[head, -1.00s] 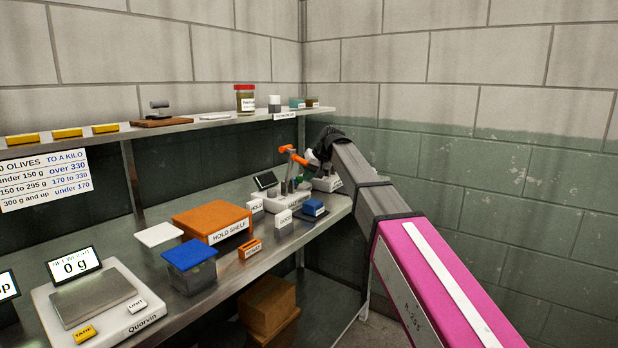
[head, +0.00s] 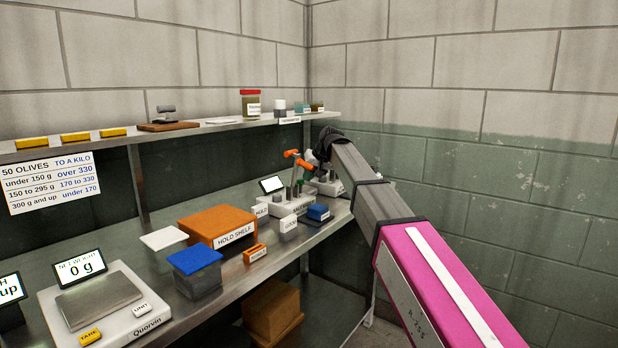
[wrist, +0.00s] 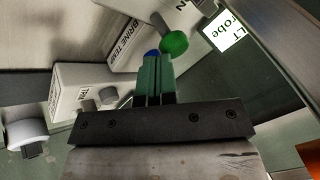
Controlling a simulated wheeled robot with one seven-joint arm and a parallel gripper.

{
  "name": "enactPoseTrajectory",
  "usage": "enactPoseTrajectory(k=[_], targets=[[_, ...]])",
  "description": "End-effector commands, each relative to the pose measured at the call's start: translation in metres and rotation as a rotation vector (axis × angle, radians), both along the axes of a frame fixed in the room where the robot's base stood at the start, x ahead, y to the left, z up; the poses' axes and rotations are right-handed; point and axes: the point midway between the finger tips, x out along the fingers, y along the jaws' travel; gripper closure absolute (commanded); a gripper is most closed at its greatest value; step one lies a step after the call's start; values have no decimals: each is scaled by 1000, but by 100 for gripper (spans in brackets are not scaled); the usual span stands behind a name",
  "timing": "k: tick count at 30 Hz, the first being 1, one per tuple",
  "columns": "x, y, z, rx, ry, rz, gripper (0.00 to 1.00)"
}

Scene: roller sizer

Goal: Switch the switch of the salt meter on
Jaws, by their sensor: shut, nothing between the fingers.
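The salt meter (head: 290,204) is a white box with a lit tilted screen (head: 272,185), near the far end of the steel bench in the head view. Its switch cannot be made out there. In the wrist view, my gripper (wrist: 157,66) is shut and empty, its two narrow fingers side by side. A green round knob (wrist: 173,42) shows just beyond the fingertips; I cannot tell whether they touch. A white box with a grey knob (wrist: 108,95) is left of the fingers. A screen (wrist: 226,32) with partly cut-off "probe" text is at the upper right.
A white unit labelled BRINE TEMP (wrist: 122,30) stands close beyond my fingers. Orange-handled parts (head: 297,158) rise near my wrist in the head view. The orange hold shelf (head: 213,226), blue-lidded tub (head: 195,262) and scale (head: 105,303) occupy the nearer bench. A wall shelf (head: 215,126) runs above.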

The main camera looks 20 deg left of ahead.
Motion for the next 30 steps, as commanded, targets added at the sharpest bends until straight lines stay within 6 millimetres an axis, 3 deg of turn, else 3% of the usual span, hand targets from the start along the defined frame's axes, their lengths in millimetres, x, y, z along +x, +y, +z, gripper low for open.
enactPoseTrajectory(k=[14,30], targets=[[0,0,1,0,0,0,100],[0,0,16,0,1,-1,100]])
